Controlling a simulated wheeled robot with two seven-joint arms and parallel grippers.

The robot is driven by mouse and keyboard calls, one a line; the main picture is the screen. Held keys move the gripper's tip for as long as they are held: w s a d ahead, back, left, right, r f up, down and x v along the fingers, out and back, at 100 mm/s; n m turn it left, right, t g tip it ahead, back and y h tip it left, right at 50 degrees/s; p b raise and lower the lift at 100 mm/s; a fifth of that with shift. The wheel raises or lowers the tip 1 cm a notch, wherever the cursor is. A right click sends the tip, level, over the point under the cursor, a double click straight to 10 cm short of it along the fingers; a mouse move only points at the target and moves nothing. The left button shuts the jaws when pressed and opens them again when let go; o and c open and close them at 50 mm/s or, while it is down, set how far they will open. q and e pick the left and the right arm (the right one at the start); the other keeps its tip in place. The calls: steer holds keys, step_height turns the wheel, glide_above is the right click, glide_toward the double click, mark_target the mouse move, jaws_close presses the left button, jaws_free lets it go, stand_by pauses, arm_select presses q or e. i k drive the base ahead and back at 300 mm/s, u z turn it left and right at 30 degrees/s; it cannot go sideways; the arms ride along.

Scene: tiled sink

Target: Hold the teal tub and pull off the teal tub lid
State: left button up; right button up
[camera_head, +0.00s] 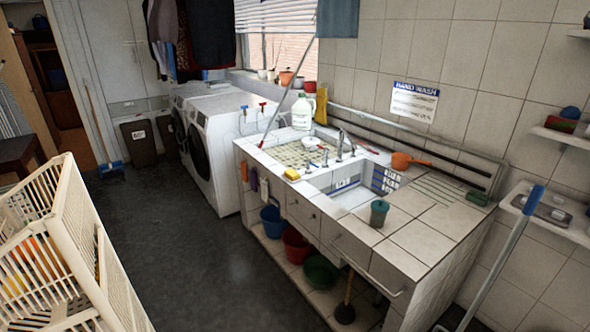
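The teal tub (378,217) stands upright on the tiled counter, near its front edge and just right of the sink basin. Its teal lid (380,205) appears to sit on top, closing it. The tub is small in the picture, so fine detail of the lid's rim cannot be told. Neither of my grippers shows in the head view.
The tiled counter (420,240) has free room right of the tub. The sink basin (350,196) and tap (341,143) lie left of it, an orange pot (401,160) behind. A cream plastic crate (60,240) stands at left; a blue-handled mop (510,245) leans at right.

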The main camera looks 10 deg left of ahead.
mark_target(379, 205)
steer(key=u, duration=0.6)
steer(key=i, duration=1.9)
steer(key=u, duration=0.55)
